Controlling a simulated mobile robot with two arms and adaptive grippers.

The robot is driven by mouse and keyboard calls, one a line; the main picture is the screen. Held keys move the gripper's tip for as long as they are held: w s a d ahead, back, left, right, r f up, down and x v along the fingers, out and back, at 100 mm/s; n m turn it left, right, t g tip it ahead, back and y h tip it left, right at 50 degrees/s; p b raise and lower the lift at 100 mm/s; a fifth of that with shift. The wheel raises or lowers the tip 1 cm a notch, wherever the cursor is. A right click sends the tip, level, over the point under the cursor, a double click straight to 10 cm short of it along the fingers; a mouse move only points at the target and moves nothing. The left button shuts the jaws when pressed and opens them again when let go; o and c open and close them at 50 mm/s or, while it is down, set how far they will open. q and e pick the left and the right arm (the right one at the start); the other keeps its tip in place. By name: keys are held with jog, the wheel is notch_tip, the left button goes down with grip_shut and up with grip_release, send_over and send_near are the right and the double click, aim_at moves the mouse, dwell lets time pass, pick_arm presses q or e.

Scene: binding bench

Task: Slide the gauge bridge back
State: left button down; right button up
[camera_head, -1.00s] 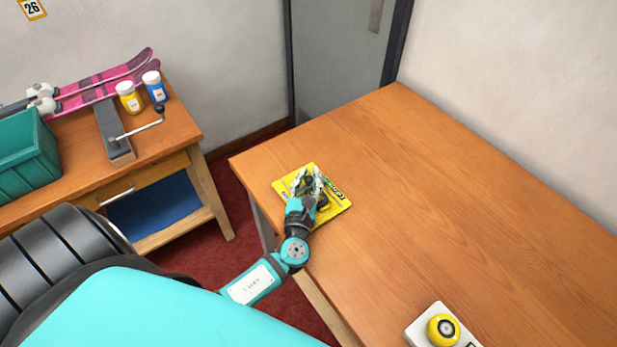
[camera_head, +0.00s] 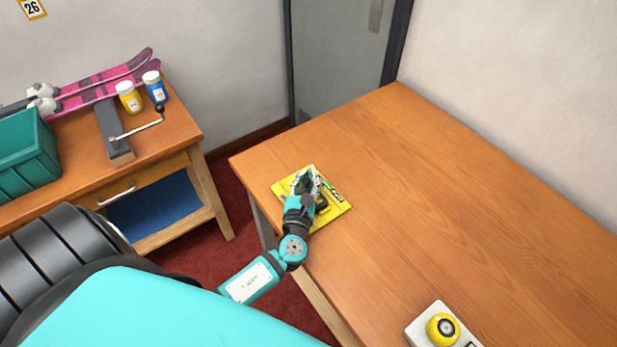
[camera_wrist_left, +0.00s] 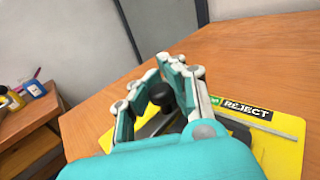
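A yellow gauge board (camera_head: 335,213) lies flat near the left corner of the wooden table. In the left wrist view the board (camera_wrist_left: 286,152) carries a "REJECT" label (camera_wrist_left: 247,110) and a light rail. A black knob (camera_wrist_left: 161,95), seemingly the gauge bridge's, stands between the fingers of my left gripper (camera_wrist_left: 160,88). The fingers look closed in against the knob's sides. In the head view my left gripper (camera_head: 308,182) is over the board and hides most of the bridge. My right gripper is not in view.
The rest of the table (camera_head: 450,200) is bare. A side bench at left holds a green crate (camera_head: 25,155), pink skis, two bottles and a crank-handled tool.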

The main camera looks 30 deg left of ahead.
pick_arm(q)
jog(key=shift+w+a, duration=0.2)
jog(key=shift+a, duration=0.4)
jog(key=shift+w+a, duration=0.2)
jog(key=shift+a, duration=0.4)
jog(key=c, duration=1.2)
grip_release()
jog(key=shift+r, duration=0.1)
jog(key=v, duration=1.2)
